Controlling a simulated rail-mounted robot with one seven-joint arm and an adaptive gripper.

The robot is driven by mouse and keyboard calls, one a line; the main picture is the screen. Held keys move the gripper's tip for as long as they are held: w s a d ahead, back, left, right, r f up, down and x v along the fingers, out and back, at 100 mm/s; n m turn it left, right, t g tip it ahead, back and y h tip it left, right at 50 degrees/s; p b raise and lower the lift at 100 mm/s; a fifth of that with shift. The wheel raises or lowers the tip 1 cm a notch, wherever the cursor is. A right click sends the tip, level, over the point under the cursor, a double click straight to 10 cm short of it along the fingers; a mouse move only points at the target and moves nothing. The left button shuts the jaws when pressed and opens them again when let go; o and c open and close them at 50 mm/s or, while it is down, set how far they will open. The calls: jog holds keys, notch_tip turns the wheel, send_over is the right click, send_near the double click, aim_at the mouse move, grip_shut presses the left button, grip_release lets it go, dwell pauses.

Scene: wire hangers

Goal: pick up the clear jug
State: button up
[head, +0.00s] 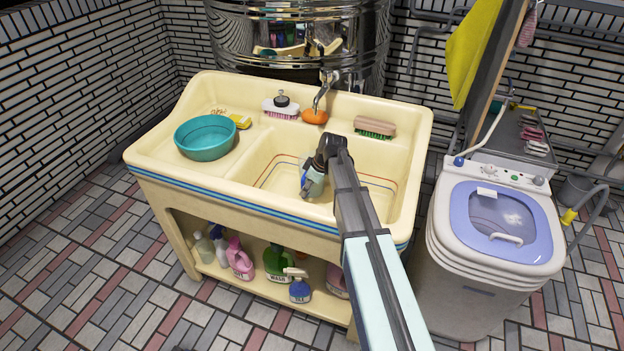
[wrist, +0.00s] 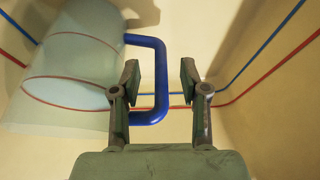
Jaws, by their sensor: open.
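The clear jug (wrist: 75,60) is in the left half of the wrist view, see-through with a red rim line. Its blue handle (wrist: 162,80) sticks out to the right. My gripper (wrist: 160,75) is open, with one finger on each side of the handle's outer bar; I cannot tell whether either finger touches it. In the head view the jug (head: 314,182) is in the basin of the cream sink (head: 408,150), partly hidden by my gripper (head: 306,188).
The basin walls stand close around my gripper. A teal bowl (head: 205,138) sits on the left ledge. A green-bristled brush (head: 375,125), an orange sponge (head: 315,116) and a faucet (head: 322,92) are at the back. A washing machine (head: 480,270) stands to the right.

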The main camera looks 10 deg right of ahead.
jog(key=shift+x, duration=1.55)
jog(key=shift+r, duration=0.1)
grip_shut()
jog(key=shift+r, duration=0.15)
